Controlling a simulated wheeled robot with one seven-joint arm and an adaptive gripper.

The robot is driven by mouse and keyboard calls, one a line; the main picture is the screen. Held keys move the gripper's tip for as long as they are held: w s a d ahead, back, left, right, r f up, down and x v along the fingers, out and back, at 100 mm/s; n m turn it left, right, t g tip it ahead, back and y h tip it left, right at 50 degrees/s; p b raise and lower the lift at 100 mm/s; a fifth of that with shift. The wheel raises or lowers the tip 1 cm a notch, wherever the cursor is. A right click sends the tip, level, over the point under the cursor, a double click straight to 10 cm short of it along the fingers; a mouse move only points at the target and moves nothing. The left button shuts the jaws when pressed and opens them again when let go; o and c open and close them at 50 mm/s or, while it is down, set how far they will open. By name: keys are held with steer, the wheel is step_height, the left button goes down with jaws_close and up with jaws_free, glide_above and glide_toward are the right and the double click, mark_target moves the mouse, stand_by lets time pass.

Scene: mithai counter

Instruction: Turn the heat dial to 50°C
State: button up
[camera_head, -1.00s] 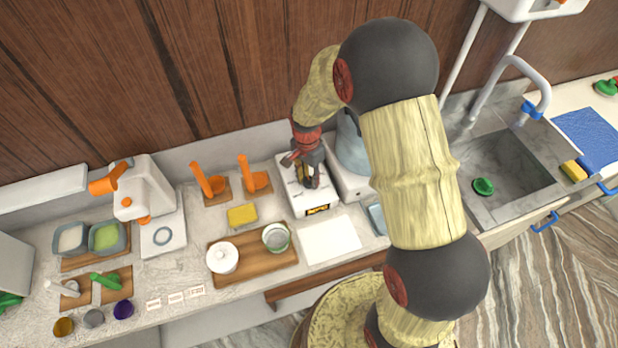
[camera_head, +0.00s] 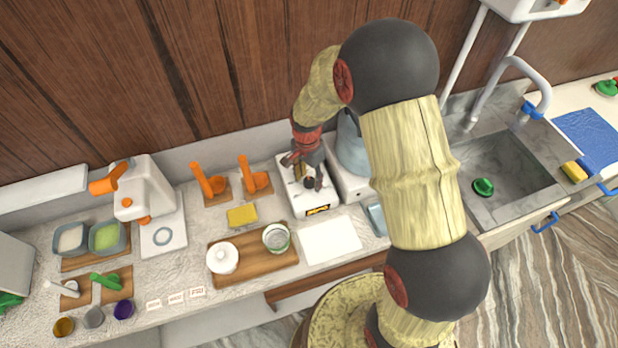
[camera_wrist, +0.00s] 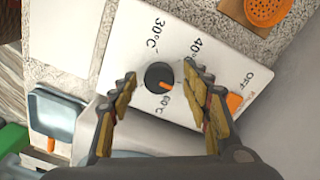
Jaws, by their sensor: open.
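The heat dial is a round black knob (camera_wrist: 158,74) with an orange mark, on a white panel (camera_wrist: 120,60) in the wrist view. The panel shows 30°C, 40, OFF and what looks like 60°C; no 50°C label shows, and my right finger covers part of the panel. The mark points to the lower right, roughly toward the side of the 60°C label. My gripper (camera_wrist: 160,80) is open, one finger on each side of the knob, with gaps visible. In the head view my gripper (camera_head: 303,165) is over the white heater unit (camera_head: 322,207), which has a small orange display.
A blue-grey vessel (camera_head: 352,150) stands close to the right of the heater unit. A wooden board (camera_head: 252,263) with a white pot (camera_head: 222,258) and a cup (camera_head: 276,238) lies to the left. A white sheet (camera_head: 330,240) lies in front. The sink (camera_head: 510,170) is at right.

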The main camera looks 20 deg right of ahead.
mark_target(310, 185)
step_height(310, 185, up, 12)
steer(key=shift+w, duration=0.25)
stand_by(0.4)
steer(key=shift+a, duration=0.1)
stand_by(0.4)
steer(key=s+r+n+t+b, duration=0.3)
steer(key=s+r+n+b, duration=0.2)
steer(key=s, duration=0.6)
steer(key=s+r+n+t+b, duration=0.3)
steer(key=s+r+n+b, duration=0.2)
steer(key=s, duration=0.6)
steer(key=n, duration=0.2)
steer(key=shift+s+n, duration=0.3)
steer(key=shift+s, duration=0.05)
